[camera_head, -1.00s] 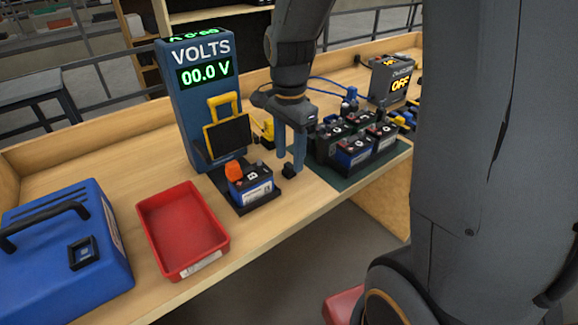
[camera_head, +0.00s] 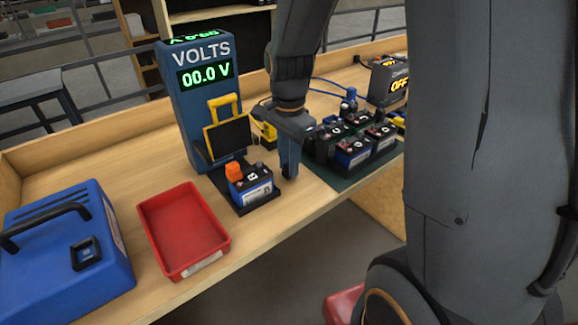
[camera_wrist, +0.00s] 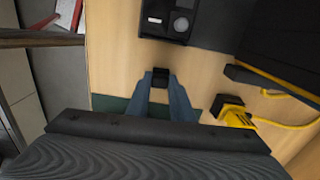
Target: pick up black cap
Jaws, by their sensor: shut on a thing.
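The black cap (camera_wrist: 160,77) is a small dark block between my fingertips in the wrist view. My gripper (camera_wrist: 160,88) is shut on it, one blue-grey finger on each side. In the head view my gripper (camera_head: 289,172) points down at the bench, just right of the battery marked B. The cap is a tiny dark spot at the fingertips there, largely hidden by the fingers. I cannot tell whether it still touches the bench top.
The battery (camera_head: 250,183) with an orange cap (camera_head: 233,171) stands on a black plate before the voltmeter (camera_head: 196,100). Several batteries (camera_head: 352,153) stand on a green mat to the right. A red tray (camera_head: 183,228) and blue case (camera_head: 66,245) stand left. A yellow clamp (camera_wrist: 233,113) lies nearby.

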